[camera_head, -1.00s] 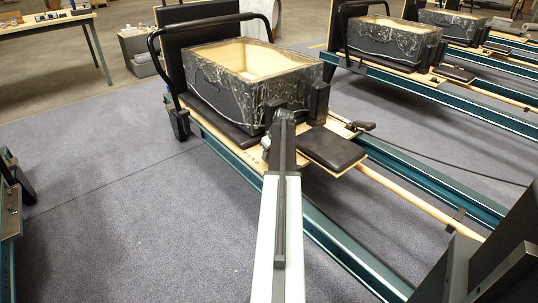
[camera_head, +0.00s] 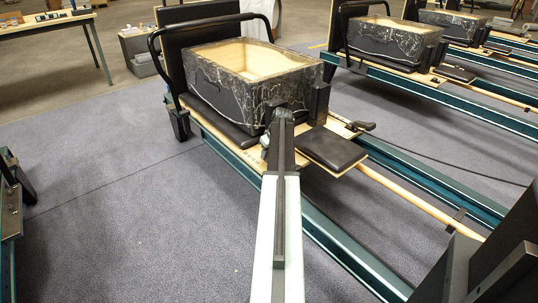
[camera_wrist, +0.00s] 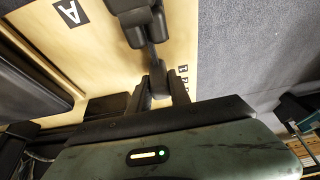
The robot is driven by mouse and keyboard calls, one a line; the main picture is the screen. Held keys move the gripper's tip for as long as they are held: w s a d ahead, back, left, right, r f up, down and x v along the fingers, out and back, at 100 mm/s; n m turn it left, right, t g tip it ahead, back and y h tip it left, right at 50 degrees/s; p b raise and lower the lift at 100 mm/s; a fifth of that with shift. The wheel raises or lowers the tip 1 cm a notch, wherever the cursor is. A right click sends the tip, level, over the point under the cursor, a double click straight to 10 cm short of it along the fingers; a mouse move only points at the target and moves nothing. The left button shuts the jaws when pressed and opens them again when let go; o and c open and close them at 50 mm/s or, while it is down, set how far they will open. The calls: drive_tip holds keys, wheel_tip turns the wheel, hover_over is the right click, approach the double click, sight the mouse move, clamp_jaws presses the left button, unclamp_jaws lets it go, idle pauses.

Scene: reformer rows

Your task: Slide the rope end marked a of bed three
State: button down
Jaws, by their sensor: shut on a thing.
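In the wrist view, my gripper (camera_wrist: 160,77) is shut on a dark rope end (camera_wrist: 159,88), gripped between its two fingers. A dark strand (camera_wrist: 151,54) runs up from it to a black cleat-like fitting (camera_wrist: 140,20) on the pale wooden board (camera_wrist: 110,60). A black label with a white letter A (camera_wrist: 68,12) is on the board to the left of the fitting. In the head view, my arm reaches over the near edge of the nearest bed (camera_head: 225,137). My fingers and the rope end cannot be made out there.
A dark, marbled box (camera_head: 238,103) with a pale inside stands on the nearest bed's carriage. A black padded block (camera_head: 331,148) lies right of my arm. More beds with similar boxes (camera_head: 393,40) stand at the back right.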

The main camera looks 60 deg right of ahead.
drive_tip(key=w+d, duration=0.1)
drive_tip(key=w, duration=0.1)
drive_tip(key=w+d, duration=0.1)
drive_tip(key=w, duration=0.4)
drive_tip(key=shift+w+d, duration=0.35)
drive_tip(key=shift+d, duration=0.05)
drive_tip(key=shift+s, duration=0.1)
drive_tip(key=c, duration=1.2)
unclamp_jaws()
drive_tip(key=shift+a, duration=0.1)
drive_tip(key=p+v, duration=0.7)
drive_tip(key=shift+r, duration=0.3)
drive_tip(key=shift+s+a, duration=0.1)
